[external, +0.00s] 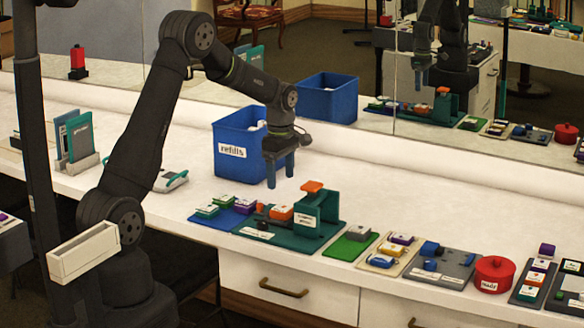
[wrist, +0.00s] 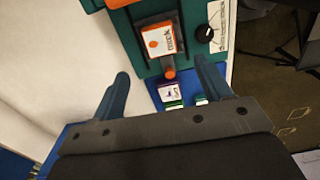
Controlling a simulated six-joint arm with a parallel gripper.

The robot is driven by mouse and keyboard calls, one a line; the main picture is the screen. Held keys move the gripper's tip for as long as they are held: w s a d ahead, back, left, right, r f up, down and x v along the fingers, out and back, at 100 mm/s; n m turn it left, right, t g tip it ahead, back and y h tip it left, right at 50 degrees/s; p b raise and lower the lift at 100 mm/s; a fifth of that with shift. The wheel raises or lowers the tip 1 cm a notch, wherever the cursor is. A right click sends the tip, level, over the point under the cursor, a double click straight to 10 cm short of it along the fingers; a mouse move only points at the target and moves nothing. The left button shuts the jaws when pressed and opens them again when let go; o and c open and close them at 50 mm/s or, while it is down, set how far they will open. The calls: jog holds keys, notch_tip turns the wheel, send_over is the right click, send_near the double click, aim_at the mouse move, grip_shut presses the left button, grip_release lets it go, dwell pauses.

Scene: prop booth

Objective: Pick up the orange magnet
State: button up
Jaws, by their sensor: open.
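The orange magnet (external: 280,213), an orange block with a white printed face, lies on the teal board (external: 250,232) beside the teal press. It also shows in the wrist view (wrist: 160,40), upper middle, on a dark track just beyond my fingertips. My gripper (external: 280,172) is open and empty, its blue fingers pointing down above the counter and the board. In the wrist view its fingertips (wrist: 162,72) are spread apart, with the magnet beyond the gap. I cannot tell the exact height above it.
The teal press (external: 316,210) with an orange handle stands right of the magnet. A blue mat (external: 226,219) with green and purple magnets is at its left. A blue refills bin (external: 232,165) stands behind. Several small trays and a red tin (external: 495,274) continue rightward.

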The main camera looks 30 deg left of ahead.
aim_at(282, 208)
jog(key=f, duration=0.9)
jog(key=shift+d+f, duration=0.1)
jog(key=shift+d, duration=0.1)
jog(key=c, duration=1.2)
jog(key=shift+o, duration=0.2)
